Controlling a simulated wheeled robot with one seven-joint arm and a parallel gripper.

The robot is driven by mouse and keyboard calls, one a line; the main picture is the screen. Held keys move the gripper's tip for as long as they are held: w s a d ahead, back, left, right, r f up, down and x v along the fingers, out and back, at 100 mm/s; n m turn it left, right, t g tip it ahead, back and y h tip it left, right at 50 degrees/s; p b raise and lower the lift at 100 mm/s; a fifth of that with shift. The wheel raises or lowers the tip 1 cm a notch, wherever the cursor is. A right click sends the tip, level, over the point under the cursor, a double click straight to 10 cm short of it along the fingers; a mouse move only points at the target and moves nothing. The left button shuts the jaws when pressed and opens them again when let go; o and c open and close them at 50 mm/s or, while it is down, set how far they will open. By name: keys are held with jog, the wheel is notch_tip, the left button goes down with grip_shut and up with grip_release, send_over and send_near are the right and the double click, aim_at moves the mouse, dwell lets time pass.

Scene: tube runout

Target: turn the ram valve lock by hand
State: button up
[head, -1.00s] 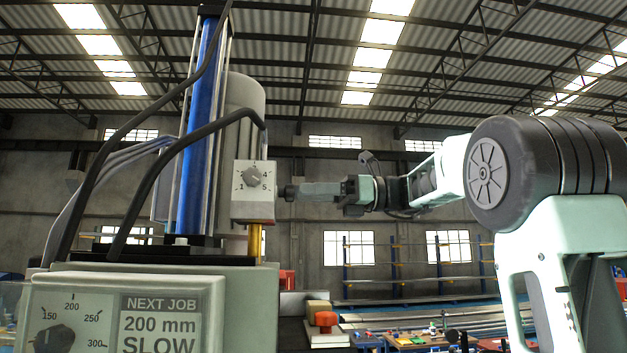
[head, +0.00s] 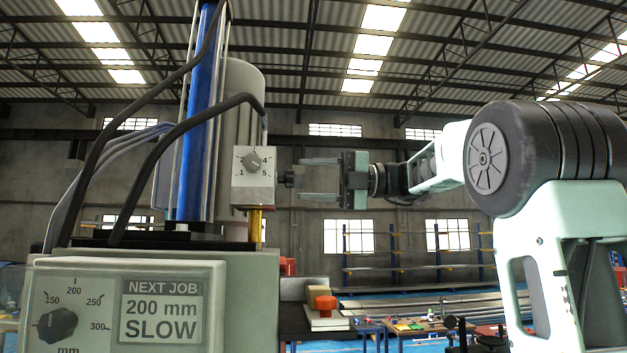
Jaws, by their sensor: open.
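The ram valve is a pale grey box (head: 252,187) with a dial (head: 253,162) numbered 1 to 5, beside the blue ram cylinder (head: 197,125). A small black knob (head: 287,179), which looks like the valve lock, sticks out of the box's right side. My gripper (head: 301,179) is open, just right of this knob, and points left at it. One finger is above the knob's level and one below, with an empty gap between them. The fingertips look a little short of the knob; depth is hard to judge. The dial's exact setting is too small to read.
Black hoses (head: 140,155) arch left of the valve. Air around the gripper is free.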

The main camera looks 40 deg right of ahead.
jog(key=shift+a, duration=0.1)
dwell(0.3)
jog(key=shift+x, duration=0.95)
jog(key=c, duration=0.8)
